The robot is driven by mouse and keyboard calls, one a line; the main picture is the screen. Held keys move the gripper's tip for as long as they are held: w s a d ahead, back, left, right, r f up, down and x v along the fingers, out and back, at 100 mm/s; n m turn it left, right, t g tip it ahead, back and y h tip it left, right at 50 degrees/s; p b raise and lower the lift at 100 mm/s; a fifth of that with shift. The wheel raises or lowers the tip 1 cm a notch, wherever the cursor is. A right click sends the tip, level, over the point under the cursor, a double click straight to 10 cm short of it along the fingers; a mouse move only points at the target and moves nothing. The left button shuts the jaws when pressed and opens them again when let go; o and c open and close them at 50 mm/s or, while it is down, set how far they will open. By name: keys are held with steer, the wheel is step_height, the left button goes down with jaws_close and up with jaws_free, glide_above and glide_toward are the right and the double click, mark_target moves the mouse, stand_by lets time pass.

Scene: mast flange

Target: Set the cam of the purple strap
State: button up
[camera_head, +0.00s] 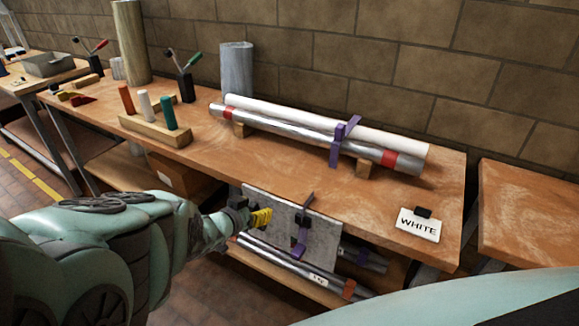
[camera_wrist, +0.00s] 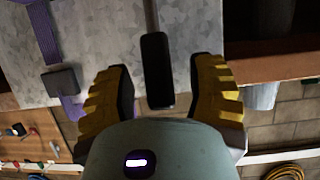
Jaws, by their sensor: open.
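A purple strap (camera_head: 302,236) with a dark buckle block (camera_head: 302,219) shows on the grey plate at the bench front. The wrist view shows a purple strap (camera_wrist: 44,32) and a dark block (camera_wrist: 60,82) left of the fingers. My gripper (camera_head: 262,217), with yellow fingers, is at the plate, left of that strap. The gripper (camera_wrist: 160,95) is open. A black handle (camera_wrist: 157,70) on a thin metal rod shows between its fingers, with gaps on both sides. Another purple strap (camera_head: 338,146) goes around a white tube and a metal tube on the bench top.
The grey plate (camera_head: 270,208) hangs at the bench edge; more tubes (camera_head: 285,262) lie on the shelf below. A WHITE card (camera_head: 418,223) lies at the bench's right end. A wooden block (camera_head: 152,129) with coloured pegs stands left. The bench top's front middle is clear.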

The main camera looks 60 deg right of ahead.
mark_target(250, 209)
steer(key=shift+s+a+r, duration=0.15)
steer(key=shift+s+a, duration=0.05)
steer(key=shift+a, duration=0.2)
steer(key=shift+w+a+r, duration=0.15)
steer(key=shift+a+r, duration=0.2)
steer(key=shift+r, duration=0.1)
steer(key=shift+a+r, duration=0.2)
steer(key=shift+a, duration=0.5)
steer(key=shift+v, duration=1.6)
steer(key=shift+o, duration=0.3)
